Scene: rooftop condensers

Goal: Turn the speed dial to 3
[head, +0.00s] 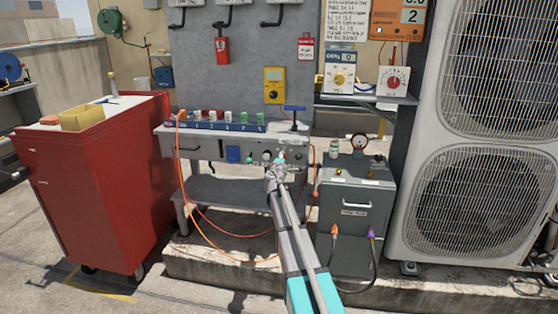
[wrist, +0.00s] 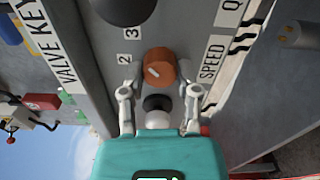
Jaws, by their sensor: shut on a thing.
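The speed dial is an orange round knob (wrist: 158,66) with a short white mark, beside the word SPEED in the wrist view. The mark slants to the upper left, on the side of the printed 2 (wrist: 124,60). The printed 3 (wrist: 132,33) is farther up. My gripper (wrist: 160,80) is shut on the dial, one finger on each side. In the head view my gripper (head: 278,161) is at the front panel of the grey workbench (head: 205,150), and it hides most of the dial.
A large dark knob (wrist: 125,7) sits above the dial in the wrist view. In the head view a red cabinet (head: 100,190) stands left and a grey case (head: 355,195) right of the arm. An orange hose (head: 222,258) loops below the bench. Condenser fans (head: 480,200) are at far right.

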